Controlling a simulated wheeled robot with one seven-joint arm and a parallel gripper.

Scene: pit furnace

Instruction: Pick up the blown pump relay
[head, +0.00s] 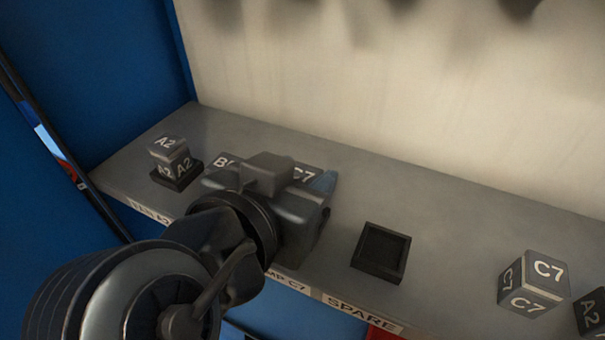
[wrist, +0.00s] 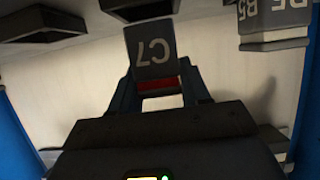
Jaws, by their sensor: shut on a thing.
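A dark grey relay marked C7 (wrist: 152,48) sits between the fingers of my gripper (wrist: 155,76) in the wrist view. My gripper is shut on it. In the head view only part of this relay (head: 304,173) shows behind my gripper body, above the shelf label ending "MP C7" (head: 285,283). A dark socket (wrist: 135,8) is just beyond the relay in the wrist view. I cannot tell whether the relay still touches it. A second C7 relay (head: 535,283) sits loose on the shelf at the right.
An empty dark socket (head: 382,252) stands above the SPARE label (head: 362,312). An A2 relay (head: 173,157) sits in its socket at the left. A relay marked B5 (wrist: 275,18) is close beside my gripper. Another A2 block (head: 591,312) is at the right edge.

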